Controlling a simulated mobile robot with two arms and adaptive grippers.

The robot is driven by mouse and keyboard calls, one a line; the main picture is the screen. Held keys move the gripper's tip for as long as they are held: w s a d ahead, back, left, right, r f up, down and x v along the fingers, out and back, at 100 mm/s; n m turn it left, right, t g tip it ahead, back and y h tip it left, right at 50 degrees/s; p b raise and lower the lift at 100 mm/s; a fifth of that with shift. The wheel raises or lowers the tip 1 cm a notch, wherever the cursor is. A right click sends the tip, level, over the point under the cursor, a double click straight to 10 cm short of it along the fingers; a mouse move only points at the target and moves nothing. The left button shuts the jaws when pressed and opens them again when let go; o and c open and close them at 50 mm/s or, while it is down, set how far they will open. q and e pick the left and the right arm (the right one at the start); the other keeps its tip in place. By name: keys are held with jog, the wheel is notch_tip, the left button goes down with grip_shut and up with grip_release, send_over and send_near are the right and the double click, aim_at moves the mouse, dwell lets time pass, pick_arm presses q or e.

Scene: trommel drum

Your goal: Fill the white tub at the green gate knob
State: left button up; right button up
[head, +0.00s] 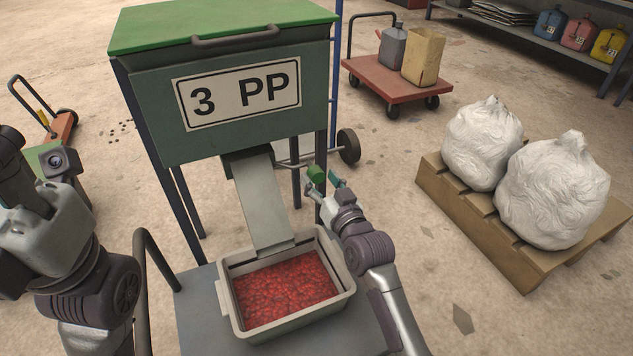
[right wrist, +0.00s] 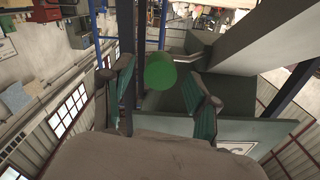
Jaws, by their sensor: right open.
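The white tub (head: 346,299) stands under the chute mouth. Red granules (head: 285,287) cover its floor, with their surface below the rim. The grey sloping chute (head: 262,205) comes down from the green hopper (head: 225,105) and looks empty of granules. The green gate knob (head: 317,174) is beside the chute, to its right. My right gripper (head: 324,185) is open at the knob. In the right wrist view the green knob (right wrist: 160,71) shows between the two spread fingers; whether they touch it I cannot tell.
The tub rests on a grey trolley top (head: 205,320) with a dark handle (head: 150,270). A pallet (head: 520,240) with two white sacks stands to the right. A red cart (head: 395,82) with two containers is behind. Floor between hopper and pallet is clear.

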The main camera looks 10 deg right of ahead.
jog(key=shift+w+a+b, duration=0.2)
jog(key=shift+w+b, duration=0.15)
jog(key=shift+w, duration=0.8)
grip_shut()
